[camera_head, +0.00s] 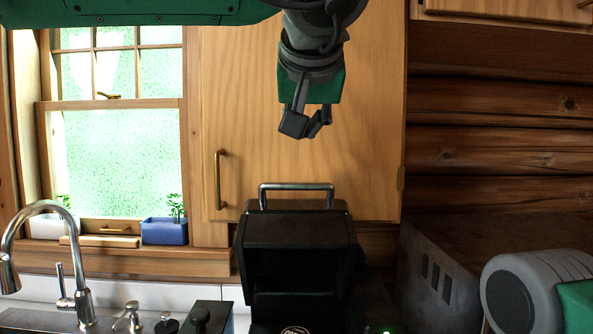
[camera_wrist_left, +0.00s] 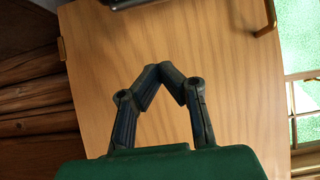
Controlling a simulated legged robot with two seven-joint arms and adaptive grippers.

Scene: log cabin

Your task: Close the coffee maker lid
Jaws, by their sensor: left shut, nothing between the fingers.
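The black coffee maker (camera_head: 297,232) stands at the bottom middle of the head view, with a metal handle bar (camera_head: 297,187) across its top. The lid appears raised, but its exact angle is hard to tell. My left gripper (camera_head: 306,130) hangs fingers-down above the handle, clearly apart from it in the picture. In the left wrist view the fingertips (camera_wrist_left: 165,72) meet with nothing between them. A sliver of a dark, shiny edge shows at the top of that view, too cropped to name surely. My right gripper is not visible.
A wooden cabinet door (camera_head: 300,170) with a brass handle is behind the gripper. A window (camera_head: 120,150), sink faucet (camera_head: 60,240) and blue planter (camera_head: 164,230) are on the left. A dark grey box-like appliance (camera_head: 437,285) stands right of the coffee maker. My right arm shows at lower right.

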